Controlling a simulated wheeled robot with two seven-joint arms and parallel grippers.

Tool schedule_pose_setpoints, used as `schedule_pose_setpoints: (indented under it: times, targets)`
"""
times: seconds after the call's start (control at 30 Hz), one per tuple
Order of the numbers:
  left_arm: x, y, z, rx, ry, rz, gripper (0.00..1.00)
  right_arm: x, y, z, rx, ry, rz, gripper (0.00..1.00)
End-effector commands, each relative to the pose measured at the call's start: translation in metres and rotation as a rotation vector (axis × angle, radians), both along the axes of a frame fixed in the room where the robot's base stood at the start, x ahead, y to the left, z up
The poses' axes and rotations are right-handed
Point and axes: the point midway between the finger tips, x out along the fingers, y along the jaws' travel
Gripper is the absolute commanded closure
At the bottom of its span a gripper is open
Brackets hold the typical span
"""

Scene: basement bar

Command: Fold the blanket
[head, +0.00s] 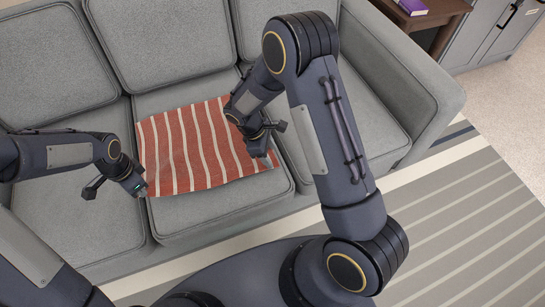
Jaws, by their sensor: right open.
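The blanket (186,150) is red-orange with white stripes. It lies mostly flat on the middle seat cushion of the grey sofa, with its front edge near the cushion's front. My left gripper (141,190) is at the blanket's front left corner; its fingers are too small to tell whether they grip the cloth. My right gripper (260,151) is open at the blanket's right part, close to the right edge. My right gripper and forearm hide the blanket's back right part.
The grey sofa (55,60) has backrest cushions behind the blanket and an armrest (425,95) at right. The left seat cushion is bare. A striped rug (465,215) covers the floor at right. A brown side table (440,14) holds a purple book (413,6).

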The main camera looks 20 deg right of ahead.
Motion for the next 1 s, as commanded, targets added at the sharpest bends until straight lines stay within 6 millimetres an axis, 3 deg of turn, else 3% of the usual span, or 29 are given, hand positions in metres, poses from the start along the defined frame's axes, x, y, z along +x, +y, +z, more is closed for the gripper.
schedule_pose_setpoints:
  times: [0.17, 1.0]
  targets:
    - [0.0000, 0.0001, -0.0003, 0.000, 0.000, 0.000, 1.00, -0.0012, -0.0015, -0.0018, -0.003, 0.003, -0.002, 0.47]
    - [-0.0001, 0.0003, -0.0006, 0.001, 0.000, 0.000, 1.00, -0.0012, -0.0012, -0.0024, -0.002, 0.003, -0.001, 1.00]
